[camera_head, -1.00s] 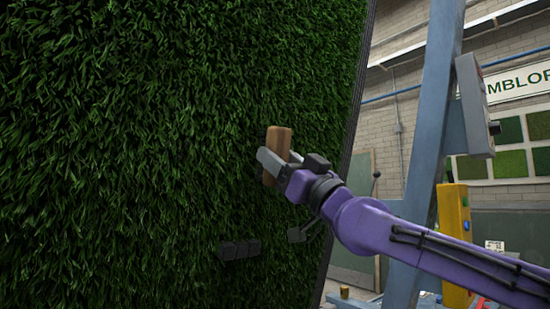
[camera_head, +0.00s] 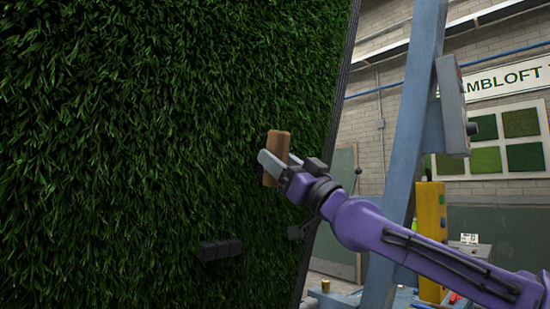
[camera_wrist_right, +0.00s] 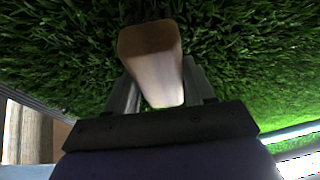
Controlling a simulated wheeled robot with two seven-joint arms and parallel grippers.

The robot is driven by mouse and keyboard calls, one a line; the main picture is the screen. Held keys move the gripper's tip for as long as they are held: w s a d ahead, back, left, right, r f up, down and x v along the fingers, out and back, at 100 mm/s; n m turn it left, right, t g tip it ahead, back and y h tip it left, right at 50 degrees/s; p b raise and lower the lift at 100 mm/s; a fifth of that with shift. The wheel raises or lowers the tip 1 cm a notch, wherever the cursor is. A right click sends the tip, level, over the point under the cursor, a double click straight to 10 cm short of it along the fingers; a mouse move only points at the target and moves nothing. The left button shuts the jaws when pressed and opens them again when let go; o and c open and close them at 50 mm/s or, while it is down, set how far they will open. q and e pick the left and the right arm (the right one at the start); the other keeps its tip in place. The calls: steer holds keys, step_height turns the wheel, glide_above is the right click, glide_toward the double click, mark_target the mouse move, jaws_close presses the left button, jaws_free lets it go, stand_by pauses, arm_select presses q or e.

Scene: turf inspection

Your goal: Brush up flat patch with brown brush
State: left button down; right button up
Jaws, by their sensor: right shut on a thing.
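The brown brush (camera_head: 276,157) is a wooden block held upright in my right gripper (camera_head: 273,166). The gripper is shut on it, close in front of the turf wall (camera_head: 150,130) near its right edge. In the right wrist view the brush (camera_wrist_right: 152,60) stands between the two fingers (camera_wrist_right: 160,95), with grass behind it. The turf is a tall, dark green upright panel. I cannot make out a clearly flat patch in it. My left gripper is not in view.
A dark block-like piece (camera_head: 221,250) sticks out of the turf low down. A blue-grey frame post (camera_head: 405,150) with a grey box (camera_head: 452,105) stands to the right. A yellow post (camera_head: 431,225) and a wall sign with turf samples (camera_head: 520,123) are behind.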

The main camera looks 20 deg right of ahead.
steer(key=shift+w+d+r+p, duration=0.1)
steer(key=shift+w+d+p, duration=0.2)
steer(key=shift+d+p, duration=0.35)
steer(key=shift+w+d, duration=0.1)
steer(key=shift+d, duration=0.25)
steer(key=d+p, duration=0.1)
steer(key=p, duration=0.1)
steer(key=w+d+p, duration=0.1)
steer(key=d+p, duration=0.1)
steer(key=shift+w+d, duration=0.15)
steer(key=shift+d, duration=0.15)
steer(key=s+d+f+b, duration=0.2)
steer(key=s+b, duration=0.5)
steer(key=b, duration=0.1)
steer(key=shift+d+f, duration=0.2)
steer(key=shift+d, duration=0.1)
